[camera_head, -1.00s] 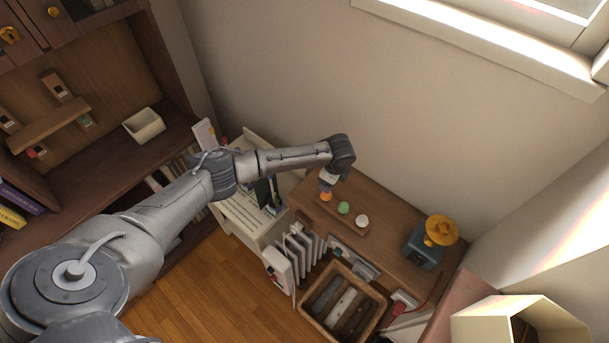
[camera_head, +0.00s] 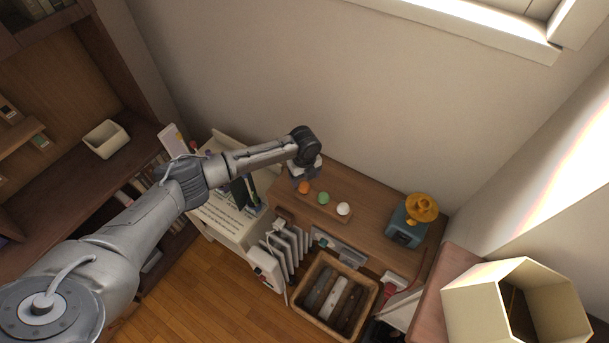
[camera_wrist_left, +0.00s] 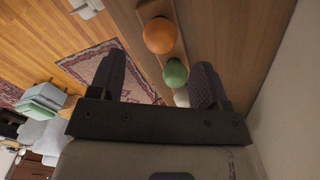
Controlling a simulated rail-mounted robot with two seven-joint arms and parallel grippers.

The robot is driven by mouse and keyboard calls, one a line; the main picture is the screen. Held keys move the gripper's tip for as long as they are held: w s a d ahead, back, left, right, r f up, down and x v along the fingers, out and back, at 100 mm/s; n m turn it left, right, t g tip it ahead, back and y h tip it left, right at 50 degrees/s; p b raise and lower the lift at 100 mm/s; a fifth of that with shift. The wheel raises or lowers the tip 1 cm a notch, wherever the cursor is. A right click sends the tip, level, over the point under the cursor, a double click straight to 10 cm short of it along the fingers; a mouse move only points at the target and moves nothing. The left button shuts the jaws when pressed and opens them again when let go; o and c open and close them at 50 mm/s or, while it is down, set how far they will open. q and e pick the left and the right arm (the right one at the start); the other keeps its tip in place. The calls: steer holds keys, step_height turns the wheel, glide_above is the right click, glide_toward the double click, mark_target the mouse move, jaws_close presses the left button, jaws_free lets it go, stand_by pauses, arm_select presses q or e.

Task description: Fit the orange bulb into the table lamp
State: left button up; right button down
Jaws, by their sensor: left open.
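The orange bulb (camera_head: 304,187) sits at the left end of a small wooden holder (camera_head: 333,211) on the brown cabinet top, in a row with a green bulb (camera_head: 323,198) and a white bulb (camera_head: 343,209). The table lamp has a teal base (camera_head: 404,235) and a yellow-orange head (camera_head: 421,208), at the cabinet's right end. My left gripper (camera_head: 302,172) is open and empty close to the orange bulb. In the left wrist view the orange bulb (camera_wrist_left: 159,35) lies beyond the open fingers (camera_wrist_left: 160,80), with the green bulb (camera_wrist_left: 175,73) nearer. My right gripper is out of view.
A cream hexagonal box (camera_head: 475,310) is at the lower right. The wall (camera_head: 300,80) rises close behind the cabinet. The cabinet top between holder and lamp is clear.

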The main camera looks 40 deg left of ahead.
mark_target(304, 184)
arm_select(q)
step_height(304, 184, down, 4)
steer(key=b, duration=0.3)
steer(key=shift+f, duration=0.1)
steer(key=shift+f+b, duration=0.95)
steer(key=shift+f, duration=0.6)
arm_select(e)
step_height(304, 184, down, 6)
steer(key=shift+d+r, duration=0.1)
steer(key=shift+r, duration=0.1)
arm_select(q)
steer(key=shift+c, duration=0.2)
steer(key=c, duration=0.9)
steer(key=shift+o, duration=0.2)
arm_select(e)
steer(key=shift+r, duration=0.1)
arm_select(q)
steer(key=shift+r, duration=0.15)
